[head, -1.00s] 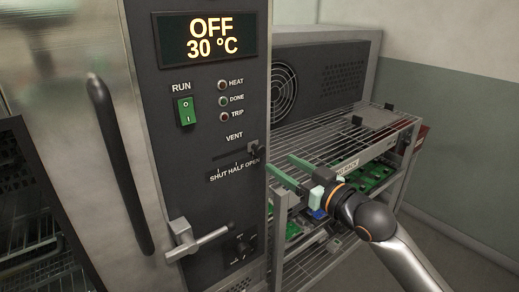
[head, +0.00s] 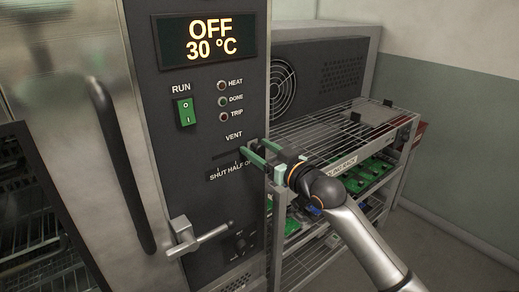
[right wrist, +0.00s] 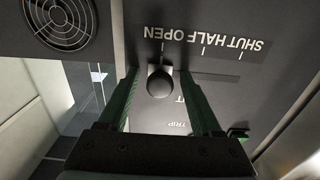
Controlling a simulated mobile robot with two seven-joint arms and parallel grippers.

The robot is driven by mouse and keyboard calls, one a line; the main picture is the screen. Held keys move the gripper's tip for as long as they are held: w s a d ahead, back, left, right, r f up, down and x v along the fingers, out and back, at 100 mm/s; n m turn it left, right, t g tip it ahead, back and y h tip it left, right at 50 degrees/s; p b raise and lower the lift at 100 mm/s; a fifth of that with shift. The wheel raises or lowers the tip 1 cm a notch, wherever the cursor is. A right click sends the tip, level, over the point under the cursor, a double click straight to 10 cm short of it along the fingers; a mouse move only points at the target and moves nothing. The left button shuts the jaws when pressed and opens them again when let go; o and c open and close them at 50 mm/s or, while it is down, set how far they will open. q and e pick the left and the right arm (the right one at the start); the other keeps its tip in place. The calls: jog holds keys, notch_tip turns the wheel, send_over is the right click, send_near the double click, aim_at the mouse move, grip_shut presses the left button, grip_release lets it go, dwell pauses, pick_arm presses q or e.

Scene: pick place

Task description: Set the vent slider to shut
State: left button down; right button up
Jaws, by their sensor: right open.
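The vent slider's dark round knob (right wrist: 159,82) shows in the right wrist view, which sees the panel upside down. It is at the OPEN mark, at the end of its slot away from SHUT. My right gripper (head: 255,148) has green fingers and is open at the panel. In the right wrist view its fingers (right wrist: 160,75) stand on either side of the knob, with gaps visible. In the head view the gripper largely hides the knob and covers part of the SHUT HALF OPEN label (head: 226,172). My left gripper is not in view.
The dark panel carries a display (head: 208,40) reading OFF 30 °C, a green RUN switch (head: 186,111) and a lever latch (head: 198,238) below. A long door handle (head: 121,165) is to the left. A wire rack (head: 330,135) holding green boards stands right.

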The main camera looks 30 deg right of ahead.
grip_shut()
dwell(0.3)
dwell(1.0)
